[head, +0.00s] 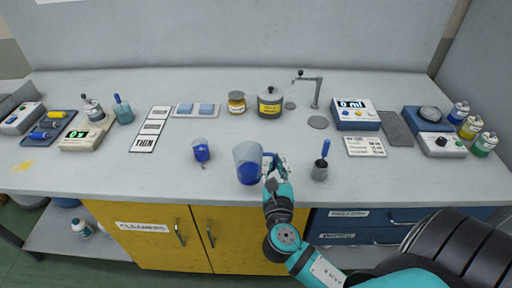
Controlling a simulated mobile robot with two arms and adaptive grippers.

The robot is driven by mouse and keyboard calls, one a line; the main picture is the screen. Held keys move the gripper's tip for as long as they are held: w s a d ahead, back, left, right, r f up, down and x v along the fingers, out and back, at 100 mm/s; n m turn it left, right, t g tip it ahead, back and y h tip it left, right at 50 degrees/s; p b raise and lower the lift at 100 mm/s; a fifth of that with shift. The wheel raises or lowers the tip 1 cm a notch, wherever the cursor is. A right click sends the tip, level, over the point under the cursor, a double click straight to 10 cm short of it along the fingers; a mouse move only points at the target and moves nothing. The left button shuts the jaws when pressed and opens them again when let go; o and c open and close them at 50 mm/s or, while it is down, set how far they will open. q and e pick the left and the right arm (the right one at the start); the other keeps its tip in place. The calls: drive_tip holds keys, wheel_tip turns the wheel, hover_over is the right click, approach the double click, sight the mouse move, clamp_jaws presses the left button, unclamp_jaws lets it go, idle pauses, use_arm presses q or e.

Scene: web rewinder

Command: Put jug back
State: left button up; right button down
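A clear jug (248,164) with blue liquid in its lower part is upright over the front middle of the bench. Its handle side faces right, toward my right gripper (275,164). The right gripper is right up against the handle. Its fingers overlap the handle, so I cannot tell whether they are closed on it. I also cannot tell whether the jug's base touches the bench. My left gripper is not in view.
A small cup with blue liquid (201,151) stands left of the jug. A grey pot with a blue-handled tool (320,171) stands to the right. A tap (316,92), round grey pad (318,122) and display unit (353,114) lie behind. Bench space behind the jug is clear.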

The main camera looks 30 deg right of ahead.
drive_tip(key=shift+w+d+r, duration=0.15)
drive_tip(key=shift+w+d, duration=0.05)
drive_tip(key=shift+d, duration=0.2)
drive_tip(key=shift+w+d+f, duration=0.85)
drive_tip(key=shift+w+d, duration=0.6)
drive_tip(key=shift+w, duration=0.6)
drive_tip(key=shift+w+d+f, duration=0.9)
drive_tip(key=shift+w+d, duration=0.55)
drive_tip(key=shift+w, duration=0.65)
drive_tip(key=shift+w+d+f, duration=0.85)
drive_tip(key=shift+w+d, duration=0.6)
drive_tip(key=shift+w, duration=0.6)
drive_tip(key=c, duration=1.5)
unclamp_jaws()
drive_tip(key=shift+f, duration=0.1)
drive_tip(key=shift+s+r, duration=0.1)
drive_tip(key=shift+r, duration=0.1)
drive_tip(key=v, duration=1.2)
drive_tip(key=shift+b, duration=0.35)
